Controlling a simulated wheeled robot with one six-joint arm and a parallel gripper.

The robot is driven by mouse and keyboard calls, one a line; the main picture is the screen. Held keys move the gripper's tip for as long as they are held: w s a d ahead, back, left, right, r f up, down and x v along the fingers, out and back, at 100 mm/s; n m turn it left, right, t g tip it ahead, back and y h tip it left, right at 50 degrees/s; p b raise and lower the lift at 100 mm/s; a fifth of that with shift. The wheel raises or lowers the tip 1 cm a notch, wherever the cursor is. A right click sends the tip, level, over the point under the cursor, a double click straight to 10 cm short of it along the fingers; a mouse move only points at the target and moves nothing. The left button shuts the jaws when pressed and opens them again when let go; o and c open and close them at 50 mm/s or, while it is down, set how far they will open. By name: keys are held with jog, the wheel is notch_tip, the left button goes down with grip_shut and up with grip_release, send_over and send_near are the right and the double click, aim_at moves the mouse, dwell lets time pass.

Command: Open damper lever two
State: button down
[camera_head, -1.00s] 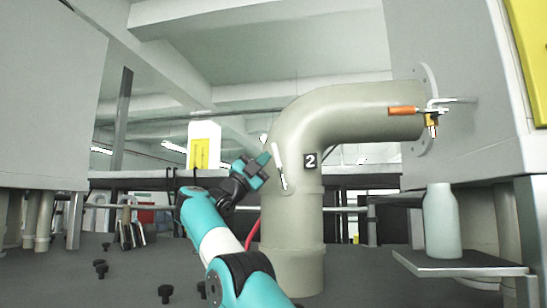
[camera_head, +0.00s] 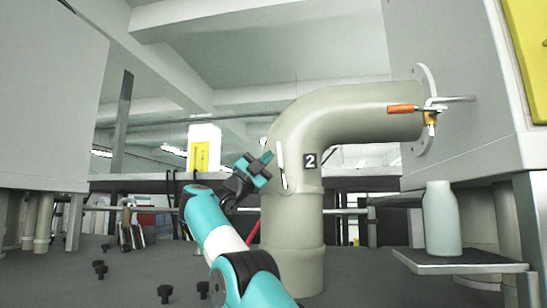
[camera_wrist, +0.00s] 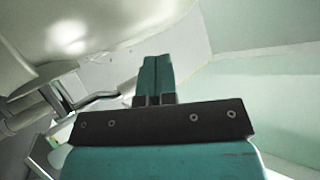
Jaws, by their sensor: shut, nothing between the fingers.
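In the wrist view the shut fingers (camera_wrist: 155,78) point upward in the middle. A grey metal bar shows left of them, but I cannot tell whether it is the lever.
An orange-handled valve (camera_head: 402,109) sits near the pipe's flange at right. A pale bottle (camera_head: 441,220) stands on a small shelf (camera_head: 458,267). Several black knobs (camera_head: 165,293) stand on the dark surface at left. A white container with a yellow label (camera_head: 203,150) stands behind my arm.

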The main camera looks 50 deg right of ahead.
jog(key=shift+s+d+r+b, duration=0.1)
jog(key=shift+s+d+b, duration=0.15)
jog(key=shift+s+b, duration=0.15)
dwell(0.3)
jog(key=shift+w, duration=0.15)
jog(key=shift+w+a+f+p, duration=0.2)
jog(key=shift+w+a+p, duration=0.25)
jog(key=shift+w+p, duration=0.3)
jog(key=shift+w+a+f+p, duration=0.15)
jog(key=shift+w+a+p, duration=0.3)
jog(key=shift+p, duration=0.5)
jog(key=shift+d, duration=0.1)
